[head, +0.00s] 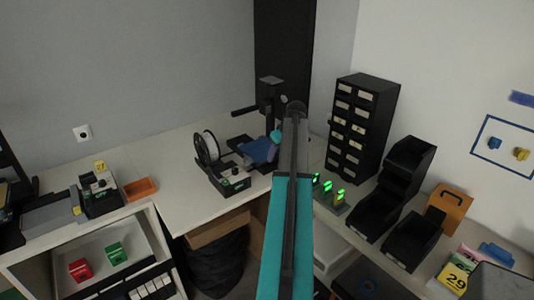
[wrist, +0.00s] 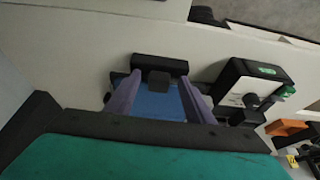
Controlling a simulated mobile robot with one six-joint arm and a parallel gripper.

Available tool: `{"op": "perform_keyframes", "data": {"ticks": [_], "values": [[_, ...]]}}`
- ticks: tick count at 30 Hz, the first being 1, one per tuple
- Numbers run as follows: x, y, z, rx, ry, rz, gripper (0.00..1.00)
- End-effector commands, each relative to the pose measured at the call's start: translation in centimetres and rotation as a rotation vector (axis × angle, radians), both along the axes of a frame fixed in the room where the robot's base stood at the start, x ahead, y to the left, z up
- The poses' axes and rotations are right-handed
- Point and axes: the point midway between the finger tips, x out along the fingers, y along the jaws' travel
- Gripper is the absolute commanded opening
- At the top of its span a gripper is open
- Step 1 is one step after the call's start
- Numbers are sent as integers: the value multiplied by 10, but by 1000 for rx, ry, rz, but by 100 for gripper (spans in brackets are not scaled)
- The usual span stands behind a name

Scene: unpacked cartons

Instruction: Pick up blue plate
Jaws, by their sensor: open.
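The blue plate (head: 260,151) lies on a black 3D-printer-like device at the back of the white counter. In the wrist view the blue plate (wrist: 160,106) shows between the two greyish-purple fingers of my gripper (wrist: 158,98). The fingers are apart, one on each side of it. My arm reaches over the counter in the head view and its end covers the space beside the plate. I cannot tell whether the fingers touch the plate. Part of the plate is hidden by the black parts of the device and gripper.
A black and white unit (head: 228,178) with a spool (head: 206,147) stands just left of the plate. A black drawer cabinet (head: 360,128), green-lit small items (head: 328,187) and black bins (head: 408,165) stand to the right. An orange tray (head: 140,189) sits left; counter between is clear.

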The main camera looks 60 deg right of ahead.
Motion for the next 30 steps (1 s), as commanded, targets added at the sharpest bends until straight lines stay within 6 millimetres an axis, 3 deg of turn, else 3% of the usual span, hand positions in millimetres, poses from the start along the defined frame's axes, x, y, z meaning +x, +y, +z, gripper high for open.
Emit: {"op": "perform_keyframes", "data": {"ticks": [11, 12, 21, 30], "values": [[-1, 0, 0, 0, 0, -1, 48], [-1, 0, 0, 0, 0, -1, 47], [-1, 0, 0, 0, 0, -1, 0], [-1, -1, 1, 1, 0, -2, 0]]}}
